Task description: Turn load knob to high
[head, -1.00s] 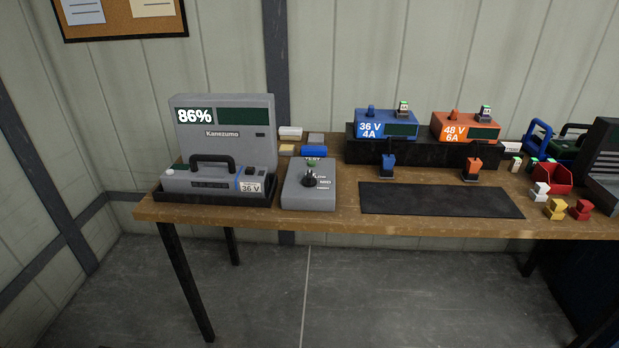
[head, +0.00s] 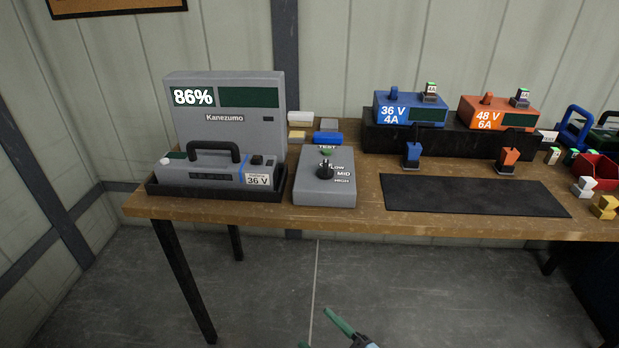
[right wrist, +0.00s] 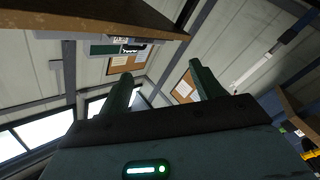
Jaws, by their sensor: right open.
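The load knob (head: 325,170) is a black knob on the sloped top of a grey test box (head: 312,191) on the bench. LOW, MID and HIGH labels are printed to its right, with HIGH nearest the front. I cannot tell which label the knob points to. My right gripper (head: 322,328) shows only in part at the bottom edge of the head view, green fingers spread, below and in front of the bench, well away from the knob. In the right wrist view its two fingers (right wrist: 160,80) stand apart with nothing between them. My left gripper is not in view.
A grey Kanezumo tester (head: 224,105) reading 86% stands left of the box, with a 36 V battery (head: 205,177) in its tray. Blue (head: 410,108) and orange (head: 500,114) chargers stand at right behind a black mat (head: 470,195). A blue block (head: 314,138) lies behind the box.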

